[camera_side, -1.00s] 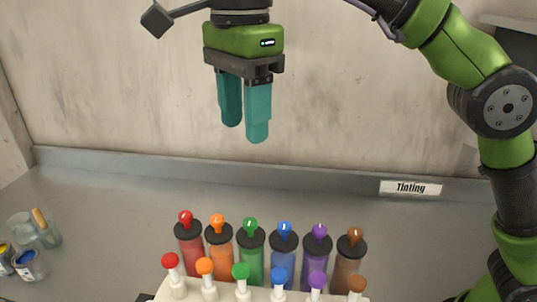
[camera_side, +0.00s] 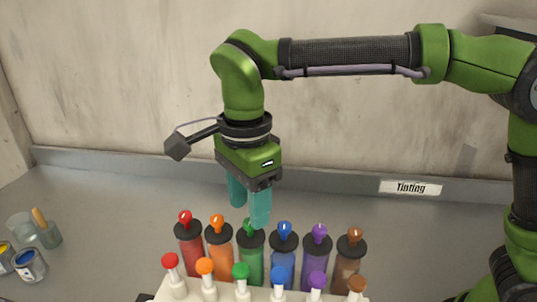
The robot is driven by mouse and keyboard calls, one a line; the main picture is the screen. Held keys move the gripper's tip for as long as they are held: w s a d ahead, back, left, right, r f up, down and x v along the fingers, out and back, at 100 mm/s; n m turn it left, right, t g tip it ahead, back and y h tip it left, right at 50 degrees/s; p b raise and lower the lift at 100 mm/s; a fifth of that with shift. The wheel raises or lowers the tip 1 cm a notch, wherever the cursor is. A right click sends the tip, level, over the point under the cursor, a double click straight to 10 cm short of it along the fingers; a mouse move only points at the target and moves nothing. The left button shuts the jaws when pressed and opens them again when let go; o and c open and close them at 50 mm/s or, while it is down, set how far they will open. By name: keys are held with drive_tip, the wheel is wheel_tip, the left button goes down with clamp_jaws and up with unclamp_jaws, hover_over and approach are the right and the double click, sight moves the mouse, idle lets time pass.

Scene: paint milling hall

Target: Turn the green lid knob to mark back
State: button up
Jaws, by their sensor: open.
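The green lid knob (camera_side: 248,226) sits on the black lid of the green canister (camera_side: 251,266), third from the left in the back row. The knob's pointer and any marks on the lid are too small or hidden to read.
Red (camera_side: 185,218), orange (camera_side: 217,222), blue (camera_side: 284,229), purple (camera_side: 319,233) and brown (camera_side: 355,236) knobs stand close on both sides. A front row of colored taps includes a green one (camera_side: 240,271). Jars (camera_side: 30,264) stand far left. The bench behind is clear.

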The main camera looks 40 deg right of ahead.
drive_tip(key=shift+f, duration=1.55)
clamp_jaws()
